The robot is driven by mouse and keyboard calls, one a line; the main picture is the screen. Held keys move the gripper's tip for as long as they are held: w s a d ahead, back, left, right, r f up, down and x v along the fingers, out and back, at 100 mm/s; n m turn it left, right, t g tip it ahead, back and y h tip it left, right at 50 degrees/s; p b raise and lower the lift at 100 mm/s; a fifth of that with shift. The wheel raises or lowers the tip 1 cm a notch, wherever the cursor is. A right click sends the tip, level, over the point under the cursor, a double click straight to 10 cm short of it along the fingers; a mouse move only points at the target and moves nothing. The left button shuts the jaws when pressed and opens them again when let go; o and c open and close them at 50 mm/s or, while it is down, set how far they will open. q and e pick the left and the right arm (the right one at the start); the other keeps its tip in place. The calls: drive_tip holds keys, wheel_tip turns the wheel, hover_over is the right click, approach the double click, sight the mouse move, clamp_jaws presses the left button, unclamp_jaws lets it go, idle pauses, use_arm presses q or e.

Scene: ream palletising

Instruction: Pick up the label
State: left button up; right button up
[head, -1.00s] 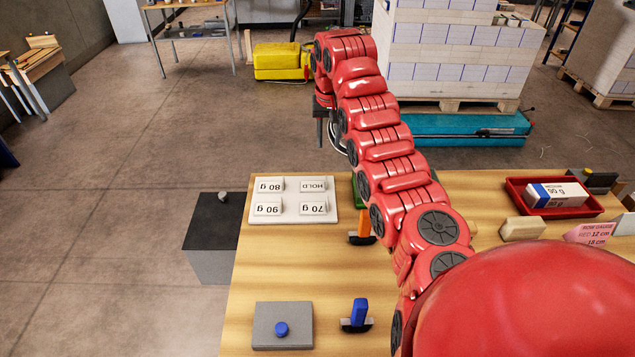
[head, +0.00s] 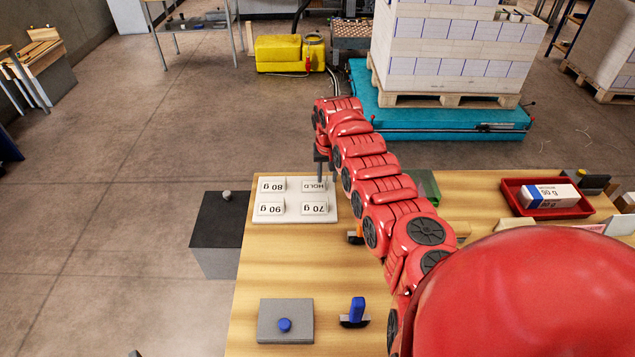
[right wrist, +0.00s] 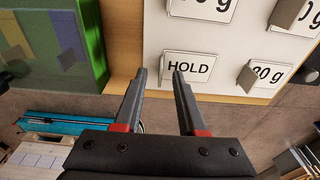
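The white label board (head: 292,217) lies on the wooden table and carries several label cards, upside down in the head view. They are the HOLD label (head: 313,186), the 80 g label (head: 272,185), the 70 g label (head: 314,208) and the 90 g label (head: 271,209). My right gripper (head: 325,172) points down at the board's far edge, beside the HOLD label. In the right wrist view its two fingers (right wrist: 160,76) are apart with nothing held between them, just short of the HOLD label (right wrist: 190,67). My left gripper does not show clearly.
A green bin (head: 426,184) stands right of the board, partly behind my arm. A red tray (head: 515,198) holds a ream (head: 552,195). A grey block with a blue knob (head: 285,333) and a blue-handled tool (head: 357,312) lie in front.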

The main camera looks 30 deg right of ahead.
drive_tip(key=shift+f, duration=0.3)
clamp_jaws()
drive_tip(key=shift+r, duration=0.1)
